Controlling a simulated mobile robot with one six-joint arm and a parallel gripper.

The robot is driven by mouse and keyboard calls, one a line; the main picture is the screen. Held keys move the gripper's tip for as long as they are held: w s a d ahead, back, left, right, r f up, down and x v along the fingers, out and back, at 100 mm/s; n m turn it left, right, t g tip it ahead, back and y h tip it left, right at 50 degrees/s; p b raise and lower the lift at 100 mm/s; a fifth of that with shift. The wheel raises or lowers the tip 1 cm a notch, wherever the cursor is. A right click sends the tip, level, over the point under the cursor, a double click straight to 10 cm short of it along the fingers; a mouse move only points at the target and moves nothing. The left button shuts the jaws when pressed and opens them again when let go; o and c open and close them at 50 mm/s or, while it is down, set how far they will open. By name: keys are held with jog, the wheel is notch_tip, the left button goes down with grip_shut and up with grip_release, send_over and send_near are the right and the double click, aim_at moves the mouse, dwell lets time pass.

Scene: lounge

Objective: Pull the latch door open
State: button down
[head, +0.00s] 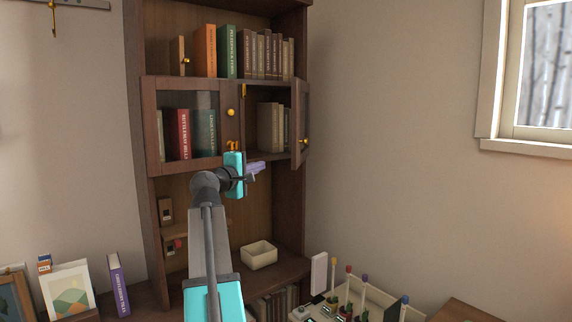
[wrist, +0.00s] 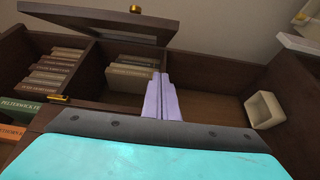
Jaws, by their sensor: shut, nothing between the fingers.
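The bookcase's right glass door (head: 300,125) stands swung out to the right, and the compartment behind it is exposed. Its brass knob (head: 305,141) is on the door's outer side. In the wrist view the open door (wrist: 105,20) crosses the top left, with its knob (wrist: 135,8) at the top edge. The left glass door (head: 160,120) is closed and has a brass knob (head: 231,112). My gripper (head: 258,166) is just below the open compartment, apart from the door and knob. Its purple fingers (wrist: 159,80) are together and empty.
Tan books (head: 268,127) stand in the open compartment. A cream bowl (head: 259,254) sits on the lower shelf. More books (head: 265,55) fill the top shelf. A planter box (head: 375,300) stands at lower right. The wall right of the door is clear.

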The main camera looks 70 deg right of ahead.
jog(key=shift+s+d, duration=0.1)
jog(key=shift+s, duration=0.05)
jog(key=s+d+p, duration=0.3)
jog(key=s+d, duration=0.2)
jog(key=d, duration=0.5)
jog(key=shift+s+d, duration=0.15)
jog(key=shift+d, duration=0.15)
dwell(0.4)
